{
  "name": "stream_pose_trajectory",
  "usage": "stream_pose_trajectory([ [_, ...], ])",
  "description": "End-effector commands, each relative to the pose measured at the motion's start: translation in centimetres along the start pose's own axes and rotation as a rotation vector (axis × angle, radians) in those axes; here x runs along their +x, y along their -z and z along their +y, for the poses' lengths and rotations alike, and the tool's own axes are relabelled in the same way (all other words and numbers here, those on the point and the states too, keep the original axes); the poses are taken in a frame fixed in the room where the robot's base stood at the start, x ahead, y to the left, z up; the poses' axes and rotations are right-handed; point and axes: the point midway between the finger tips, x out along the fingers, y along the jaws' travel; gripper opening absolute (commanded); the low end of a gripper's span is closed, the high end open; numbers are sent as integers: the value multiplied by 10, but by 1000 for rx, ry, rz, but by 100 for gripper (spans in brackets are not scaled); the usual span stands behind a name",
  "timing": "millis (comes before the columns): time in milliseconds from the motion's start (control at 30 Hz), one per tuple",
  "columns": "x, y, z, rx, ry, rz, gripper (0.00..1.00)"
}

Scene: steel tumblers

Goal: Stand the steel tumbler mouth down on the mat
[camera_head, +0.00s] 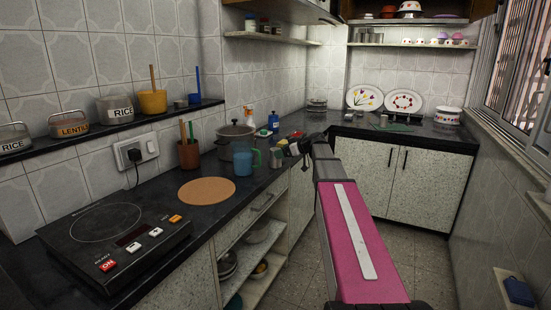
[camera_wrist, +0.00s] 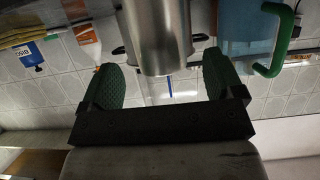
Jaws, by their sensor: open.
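The steel tumbler (camera_head: 276,158) stands on the dark counter, just right of the blue mug. In the wrist view the tumbler (camera_wrist: 157,35) is a large shiny cylinder, partly cut off by the picture edge. My gripper (camera_head: 291,147) is beside it at the counter's front edge. In the wrist view my gripper (camera_wrist: 163,72) is open, with a green pad on each side of the tumbler and gaps visible. Which end of the tumbler is its mouth I cannot tell. The round brown mat (camera_head: 207,191) lies bare on the counter, left of the tumbler and nearer the camera.
A blue mug (camera_head: 243,162) with a green handle stands close to the tumbler; it also shows in the wrist view (camera_wrist: 246,25). A lidded pot (camera_head: 235,134) and utensil holder (camera_head: 189,154) stand behind. A cooktop (camera_head: 115,235) lies left of the mat.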

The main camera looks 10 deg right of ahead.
Motion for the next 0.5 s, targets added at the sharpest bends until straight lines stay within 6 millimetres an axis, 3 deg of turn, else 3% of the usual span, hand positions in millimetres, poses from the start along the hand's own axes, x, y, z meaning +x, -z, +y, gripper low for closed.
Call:
stream_pose_trajectory([
  [300,42,-2,0,1,1,-1,87],
  [500,44,-2,-1,1,0,-1,87],
])
